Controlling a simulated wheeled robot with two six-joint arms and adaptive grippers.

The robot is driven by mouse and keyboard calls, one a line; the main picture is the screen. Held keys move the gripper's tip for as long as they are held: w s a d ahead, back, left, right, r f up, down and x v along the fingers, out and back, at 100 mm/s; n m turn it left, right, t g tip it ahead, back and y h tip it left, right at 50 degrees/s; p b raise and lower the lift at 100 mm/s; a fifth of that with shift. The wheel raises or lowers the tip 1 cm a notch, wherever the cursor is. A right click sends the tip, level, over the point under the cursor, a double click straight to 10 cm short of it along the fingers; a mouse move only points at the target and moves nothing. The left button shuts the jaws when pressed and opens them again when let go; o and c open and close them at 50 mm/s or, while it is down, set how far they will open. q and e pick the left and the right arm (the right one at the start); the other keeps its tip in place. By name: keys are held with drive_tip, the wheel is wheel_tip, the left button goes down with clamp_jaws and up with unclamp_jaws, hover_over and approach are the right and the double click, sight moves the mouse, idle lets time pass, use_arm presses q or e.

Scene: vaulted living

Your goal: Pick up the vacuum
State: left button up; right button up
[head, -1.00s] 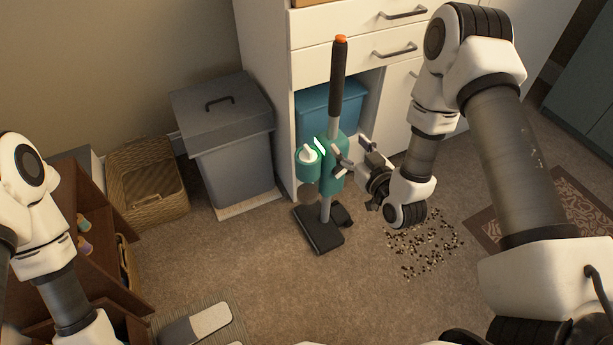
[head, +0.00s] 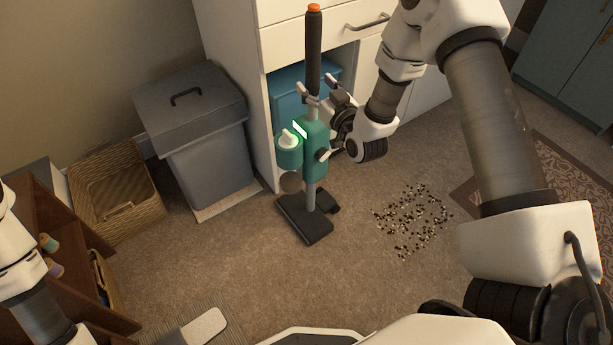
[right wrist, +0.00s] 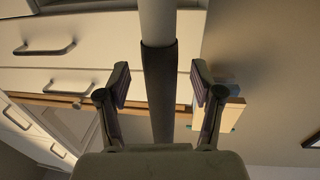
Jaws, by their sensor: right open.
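The vacuum (head: 315,147) stands upright on the carpet in front of the white cabinet. It has a teal body, a long black handle with an orange tip, a grey tube and a dark floor head. My right gripper (head: 318,92) is open around the pole at the lower end of the black handle, above the teal body. In the right wrist view, the vacuum's pole and dark grip (right wrist: 160,90) run between the open fingers of the right gripper (right wrist: 158,82), with a gap on both sides. Only part of my left arm shows at the left edge; its gripper is out of view.
A grey lidded bin (head: 205,150) and a wicker basket (head: 115,200) stand left of the vacuum. A blue bin (head: 290,98) sits in the cabinet's (head: 265,45) opening behind it.

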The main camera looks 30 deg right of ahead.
drive_tip(key=shift+w+f, duration=0.1)
drive_tip(key=shift+w, duration=0.85)
drive_tip(key=c, duration=1.2)
drive_tip(key=shift+c, duration=0.2)
drive_tip(key=shift+r, duration=0.2)
